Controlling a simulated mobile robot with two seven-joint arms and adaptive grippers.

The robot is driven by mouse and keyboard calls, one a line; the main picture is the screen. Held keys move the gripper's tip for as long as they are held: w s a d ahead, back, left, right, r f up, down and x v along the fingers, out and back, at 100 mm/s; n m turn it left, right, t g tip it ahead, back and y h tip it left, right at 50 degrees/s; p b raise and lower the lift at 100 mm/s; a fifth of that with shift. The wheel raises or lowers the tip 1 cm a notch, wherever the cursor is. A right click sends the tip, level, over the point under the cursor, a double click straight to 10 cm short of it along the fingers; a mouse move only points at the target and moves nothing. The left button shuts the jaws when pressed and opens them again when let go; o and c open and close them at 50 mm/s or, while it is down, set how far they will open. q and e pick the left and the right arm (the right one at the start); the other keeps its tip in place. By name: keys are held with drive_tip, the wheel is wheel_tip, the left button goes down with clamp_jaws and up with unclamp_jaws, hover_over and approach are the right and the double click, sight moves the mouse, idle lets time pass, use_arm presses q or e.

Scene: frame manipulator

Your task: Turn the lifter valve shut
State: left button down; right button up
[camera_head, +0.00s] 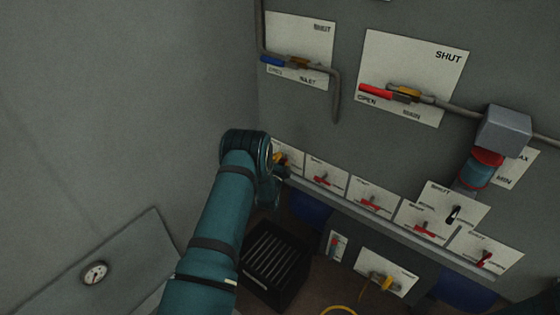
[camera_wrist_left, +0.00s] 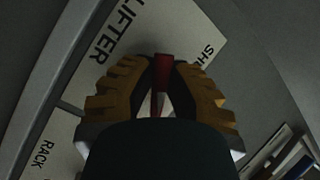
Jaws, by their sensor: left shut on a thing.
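My left gripper (camera_head: 279,160) is at the leftmost plate of the lower row, with its arm hiding part of that plate. In the left wrist view, its ribbed yellow-brown fingers (camera_wrist_left: 161,88) are closed on the red handle (camera_wrist_left: 163,70) of the lifter valve. The white plate (camera_wrist_left: 185,30) behind reads "LIFTER" at the upper left and partly "SH…" at the right. The valve body is mostly hidden by the gripper. My right gripper does not show.
More plates with red handles (camera_head: 370,202) run to the right along a ledge. Above are the inlet plate (camera_head: 313,40) with a blue handle and the main plate (camera_head: 440,75) with a red one. A black slatted crate (camera_head: 273,262) stands below. A wall is close at left.

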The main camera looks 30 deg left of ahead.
use_arm(q)
drive_tip(key=n+g+h, duration=0.1)
drive_tip(key=n, duration=0.1)
drive_tip(key=n+h, duration=0.1)
drive_tip(key=n, duration=0.2)
drive_tip(key=shift+a+g, duration=0.1)
drive_tip(key=shift+g, duration=0.3)
drive_tip(key=n+g+h, duration=0.1)
drive_tip(key=n+h, duration=0.1)
drive_tip(key=n, duration=0.1)
drive_tip(key=shift+n+h, duration=0.4)
idle(0.3)
drive_tip(key=c, duration=0.9)
unclamp_jaws()
drive_tip(key=v, duration=1.2)
drive_tip(key=shift+r, duration=0.1)
